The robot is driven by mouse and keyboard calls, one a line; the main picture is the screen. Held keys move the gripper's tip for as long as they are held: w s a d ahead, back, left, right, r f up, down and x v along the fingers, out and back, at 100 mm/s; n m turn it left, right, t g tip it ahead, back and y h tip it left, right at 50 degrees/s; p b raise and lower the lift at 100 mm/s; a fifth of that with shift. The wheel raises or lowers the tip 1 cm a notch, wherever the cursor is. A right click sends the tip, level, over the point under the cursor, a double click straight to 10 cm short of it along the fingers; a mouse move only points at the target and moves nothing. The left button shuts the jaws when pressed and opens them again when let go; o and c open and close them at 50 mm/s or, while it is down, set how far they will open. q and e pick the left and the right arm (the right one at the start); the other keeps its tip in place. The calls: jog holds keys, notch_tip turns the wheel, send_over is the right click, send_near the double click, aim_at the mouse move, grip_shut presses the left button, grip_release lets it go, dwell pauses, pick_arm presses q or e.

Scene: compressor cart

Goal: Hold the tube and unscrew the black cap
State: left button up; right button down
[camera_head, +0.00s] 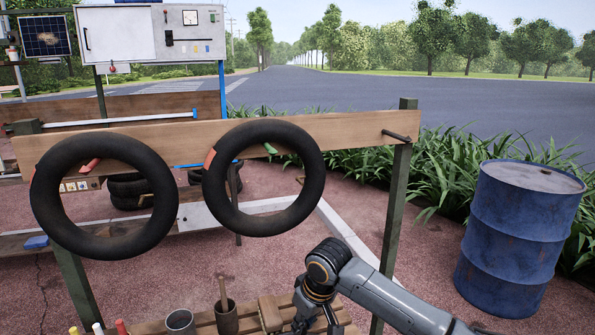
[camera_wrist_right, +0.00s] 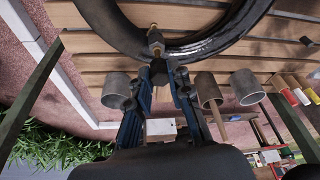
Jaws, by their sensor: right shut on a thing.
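In the right wrist view, a black rubber tube (camera_wrist_right: 118,32) lies on the slatted wooden bench, partly cut off by the top edge. A brass valve stem (camera_wrist_right: 155,38) points from it toward my gripper. My right gripper (camera_wrist_right: 159,78) is shut on the small black cap (camera_wrist_right: 158,71) at the end of the stem; the fingers partly hide it. In the head view my right gripper (camera_head: 318,318) is low at the bottom edge, and the tube it works at is out of frame. My left gripper is in neither view.
Two black tubes (camera_head: 45,200) (camera_head: 226,205) hang on a wooden beam (camera_head: 350,130). Metal cups (camera_head: 180,322) (camera_head: 227,318) stand on the bench, one holding a stick. A blue barrel (camera_head: 520,240) stands at right.

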jog(key=shift+n, duration=0.3)
jog(key=n, duration=0.3)
jog(key=shift+g+y, duration=0.4)
jog(key=shift+r, duration=2.95)
jog(key=shift+r, duration=0.1)
notch_tip(320, 180, up, 5)
jog(key=shift+d+f, duration=0.1)
